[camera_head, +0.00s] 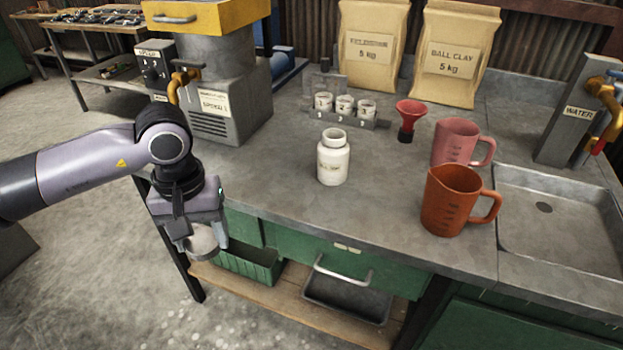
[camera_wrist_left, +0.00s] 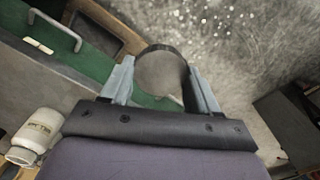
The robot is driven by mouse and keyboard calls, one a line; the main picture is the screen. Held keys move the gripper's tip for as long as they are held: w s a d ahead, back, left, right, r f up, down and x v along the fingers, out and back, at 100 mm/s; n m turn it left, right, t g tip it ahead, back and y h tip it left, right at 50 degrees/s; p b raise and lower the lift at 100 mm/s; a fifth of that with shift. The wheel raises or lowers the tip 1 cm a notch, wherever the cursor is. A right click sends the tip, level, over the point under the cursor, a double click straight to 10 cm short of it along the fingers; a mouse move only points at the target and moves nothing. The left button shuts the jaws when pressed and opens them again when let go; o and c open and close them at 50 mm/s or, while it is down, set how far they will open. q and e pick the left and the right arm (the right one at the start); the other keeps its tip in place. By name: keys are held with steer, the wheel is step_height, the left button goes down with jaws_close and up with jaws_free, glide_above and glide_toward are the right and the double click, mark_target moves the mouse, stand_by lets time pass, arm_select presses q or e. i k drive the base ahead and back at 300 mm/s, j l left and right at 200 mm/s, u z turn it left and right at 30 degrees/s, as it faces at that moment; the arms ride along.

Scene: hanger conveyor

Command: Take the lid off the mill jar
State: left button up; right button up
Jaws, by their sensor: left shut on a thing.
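The white mill jar (camera_head: 333,160) stands upright on the grey bench, its round mouth uncovered on top. It also shows at the lower left of the left wrist view (camera_wrist_left: 38,132). My left gripper (camera_head: 204,240) is shut on a round grey lid (camera_head: 203,243), held in front of the bench's front edge, to the left of and apart from the jar. In the left wrist view the lid (camera_wrist_left: 160,75) sits between the two fingers. My right gripper is in neither view.
An orange jug (camera_head: 452,200), a pink jug (camera_head: 456,143) and a red funnel (camera_head: 409,115) stand right of the jar. Behind it is a rack of small cups (camera_head: 346,113). A sink (camera_head: 560,225) is at the right. A machine (camera_head: 215,95) stands back left. The bench front is clear.

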mark_target(333, 151)
steer(key=z, duration=0.65)
steer(key=i+z, duration=0.25)
steer(key=i+j+z, duration=0.1)
steer(key=z, duration=0.2)
steer(key=i, duration=0.25)
